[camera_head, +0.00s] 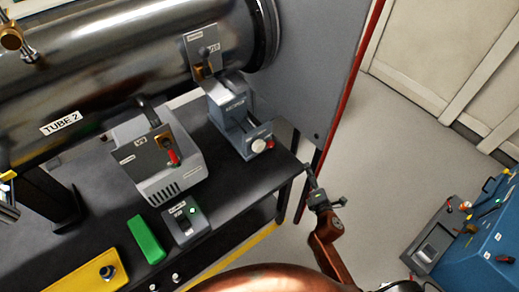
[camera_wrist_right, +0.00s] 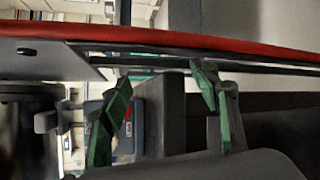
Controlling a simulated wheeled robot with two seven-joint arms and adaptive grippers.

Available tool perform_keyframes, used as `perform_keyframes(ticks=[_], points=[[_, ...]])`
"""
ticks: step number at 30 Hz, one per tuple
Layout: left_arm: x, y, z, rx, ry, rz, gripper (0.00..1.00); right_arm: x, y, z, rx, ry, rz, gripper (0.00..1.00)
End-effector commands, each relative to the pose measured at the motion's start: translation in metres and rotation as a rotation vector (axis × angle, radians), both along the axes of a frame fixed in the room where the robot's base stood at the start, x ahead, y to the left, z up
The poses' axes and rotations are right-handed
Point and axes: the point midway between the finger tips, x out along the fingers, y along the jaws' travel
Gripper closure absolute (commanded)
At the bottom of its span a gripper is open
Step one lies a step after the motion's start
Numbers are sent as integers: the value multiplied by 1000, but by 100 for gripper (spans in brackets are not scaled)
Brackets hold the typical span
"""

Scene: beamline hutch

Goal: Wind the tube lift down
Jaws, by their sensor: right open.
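The steel tube labelled TUBE 2 (camera_head: 130,62) lies across the upper left of the head view, above a black bench. I cannot tell for sure which part is the tube lift's winding control. My right gripper (camera_head: 326,184) is open and empty, just off the bench's right corner. Its green-padded fingers stand apart in the wrist view (camera_wrist_right: 160,75). My left gripper is not in view.
On the bench are a grey unit (camera_head: 150,180) with a red lever, a small switch box (camera_head: 184,218), a green block (camera_head: 146,240) and a yellow box (camera_head: 85,283). A red post (camera_head: 348,95) stands behind my right gripper. Blue equipment (camera_head: 485,235) is at right; open floor lies between.

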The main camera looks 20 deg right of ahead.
Motion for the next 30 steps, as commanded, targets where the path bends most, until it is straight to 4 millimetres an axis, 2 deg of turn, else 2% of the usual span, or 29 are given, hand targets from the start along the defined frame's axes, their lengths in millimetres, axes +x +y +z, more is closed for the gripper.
perform_keyframes(ticks=[1, 3, 7, 12, 16, 22, 30], points=[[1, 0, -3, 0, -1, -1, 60, 8, 6, 25, -79, -42, 33, 44], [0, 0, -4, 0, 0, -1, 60, 21, 23, 56, -235, -101, 105, 44], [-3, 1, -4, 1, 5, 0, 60, 42, 62, 80, -519, -174, 263, 44], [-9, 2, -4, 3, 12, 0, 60, 58, 111, 82, -815, -241, 447, 44], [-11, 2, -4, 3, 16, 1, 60, 64, 139, 77, -977, -280, 554, 44], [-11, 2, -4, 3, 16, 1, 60, 78, 156, 74, -1050, -300, 602, 44], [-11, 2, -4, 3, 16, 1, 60, 117, 170, 73, -1045, -299, 601, 44]])
